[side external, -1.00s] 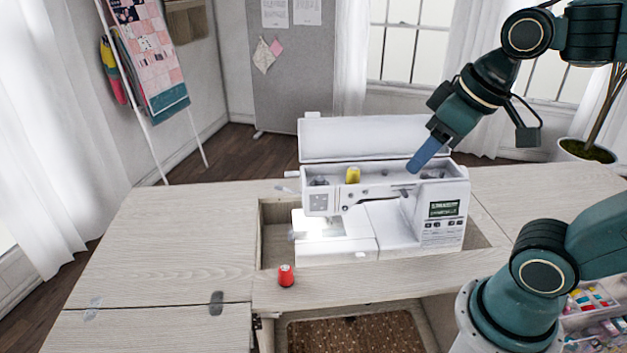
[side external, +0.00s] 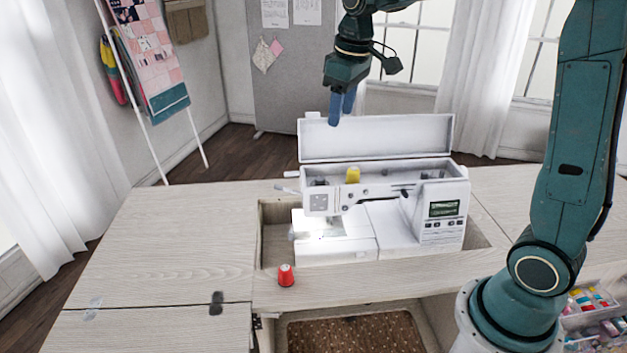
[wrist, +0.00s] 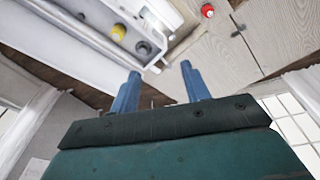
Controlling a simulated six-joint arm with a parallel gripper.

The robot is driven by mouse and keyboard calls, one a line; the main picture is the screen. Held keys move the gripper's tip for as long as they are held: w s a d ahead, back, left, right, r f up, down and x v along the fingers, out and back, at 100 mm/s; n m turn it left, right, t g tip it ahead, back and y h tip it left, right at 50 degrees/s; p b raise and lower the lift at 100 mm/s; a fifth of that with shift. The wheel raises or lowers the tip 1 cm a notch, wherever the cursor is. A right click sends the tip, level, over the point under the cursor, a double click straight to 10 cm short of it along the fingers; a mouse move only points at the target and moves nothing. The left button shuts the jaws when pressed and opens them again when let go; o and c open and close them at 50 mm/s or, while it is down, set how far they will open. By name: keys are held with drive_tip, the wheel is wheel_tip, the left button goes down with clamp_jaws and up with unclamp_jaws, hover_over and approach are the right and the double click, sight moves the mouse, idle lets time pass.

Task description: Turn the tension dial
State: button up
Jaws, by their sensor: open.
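The white sewing machine (side external: 398,228) sits in the cabinet's recess with its top lid (side external: 378,138) open. A grey round knob (side external: 319,183) shows in its open top at the left, beside the yellow spool (side external: 353,175); I cannot tell for sure that it is the tension dial. My gripper (side external: 340,112) is open and empty, pointing down, high above the machine's left end and apart from it. In the wrist view the blue fingers (wrist: 160,70) are spread, with the grey knob (wrist: 143,47) and yellow spool (wrist: 118,32) just beyond and to the left.
A red spool (side external: 286,275) stands on the cabinet's front edge; it also shows in the wrist view (wrist: 208,11). The raised lid stands upright along the machine's back. The left tabletop (side external: 180,235) is mostly clear. Trays of coloured supplies (side external: 590,300) are at the lower right.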

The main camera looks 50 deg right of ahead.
drive_tip(key=n+g, duration=0.1)
drive_tip(key=g, duration=0.1)
hover_over(320, 178)
wheel_tip(320, 178, down, 10)
drive_tip(key=shift+r, duration=0.25)
drive_tip(key=shift+f, duration=0.15)
wheel_tip(320, 178, down, 14)
drive_tip(key=shift+r, duration=0.25)
drive_tip(key=c, duration=1)
